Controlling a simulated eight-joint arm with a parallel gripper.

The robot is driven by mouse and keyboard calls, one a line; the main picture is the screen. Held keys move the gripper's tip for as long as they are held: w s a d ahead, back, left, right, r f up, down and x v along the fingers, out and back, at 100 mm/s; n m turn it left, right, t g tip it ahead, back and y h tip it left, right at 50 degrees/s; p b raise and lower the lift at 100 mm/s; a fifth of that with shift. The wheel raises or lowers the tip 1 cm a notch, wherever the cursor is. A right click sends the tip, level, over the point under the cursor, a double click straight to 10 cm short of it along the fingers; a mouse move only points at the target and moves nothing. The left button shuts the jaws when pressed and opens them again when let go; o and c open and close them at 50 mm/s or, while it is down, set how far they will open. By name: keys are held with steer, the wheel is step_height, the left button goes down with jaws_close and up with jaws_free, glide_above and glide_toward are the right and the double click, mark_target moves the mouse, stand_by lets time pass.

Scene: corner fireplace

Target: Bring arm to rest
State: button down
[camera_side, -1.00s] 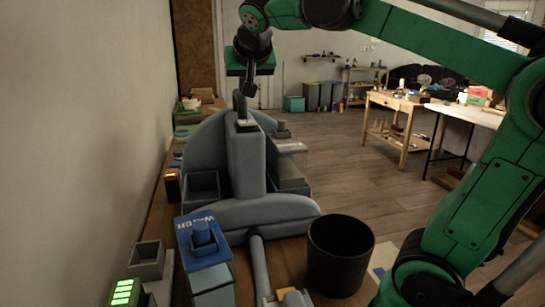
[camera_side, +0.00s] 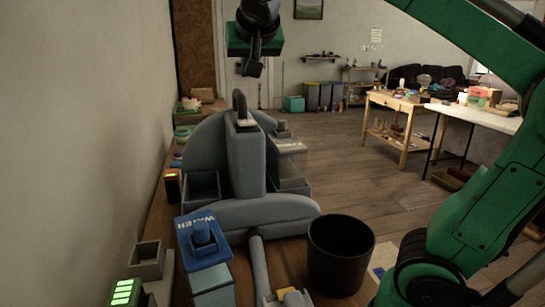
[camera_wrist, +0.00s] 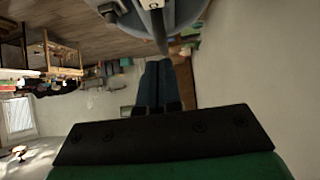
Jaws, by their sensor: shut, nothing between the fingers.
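My gripper (camera_side: 252,70) hangs pointing down near the top of the side view, above the grey rounded stand (camera_side: 247,160). A clear gap lies between its fingertips and the dark loop on top of the stand. The fingers are together and empty. They also show as a dark blue pair in the wrist view (camera_wrist: 158,68). My green arm comes in from the right side, and its upper part runs out of the top of the side view.
A black bin (camera_side: 340,255) and a blue box marked WATER (camera_side: 205,240) stand on the wooden bench near the front. A green-lit battery block (camera_side: 124,292) is at the lower left. A wall runs along the left. The open floor lies to the right, with wooden tables beyond.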

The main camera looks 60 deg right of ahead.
steer(key=x, duration=0.5)
steer(key=r+x, duration=0.1)
steer(key=x, duration=0.2)
steer(key=shift+w+d, duration=0.4)
steer(key=shift+d, duration=0.1)
steer(key=shift+r, duration=0.4)
steer(key=w+d+r+v, duration=0.1)
steer(key=r+v, duration=0.1)
steer(key=v, duration=0.6)
steer(key=w+d+f, duration=0.1)
steer(key=f, duration=0.1)
steer(key=w+d+f, duration=0.1)
steer(key=f, duration=0.2)
steer(key=w+d+f, duration=0.1)
steer(key=f, duration=0.1)
steer(key=shift+w+d+f, duration=0.3)
steer(key=shift+w+d, duration=0.05)
steer(key=s+a, duration=0.3)
steer(key=shift+a+r, duration=0.1)
steer(key=shift+r, duration=0.3)
steer(key=v, duration=0.7)
steer(key=s+a+f+n+y, duration=0.1)
steer(key=a+f+n+y, duration=0.2)
steer(key=f, duration=0.8)
steer(key=s+a+f+n+y, duration=0.1)
steer(key=a+f+n+y, duration=0.3)
steer(key=f, duration=0.8)
steer(key=shift+s+a+f+n+y, duration=0.3)
steer(key=shift+a+n, duration=0.35)
steer(key=shift+n, duration=0.25)
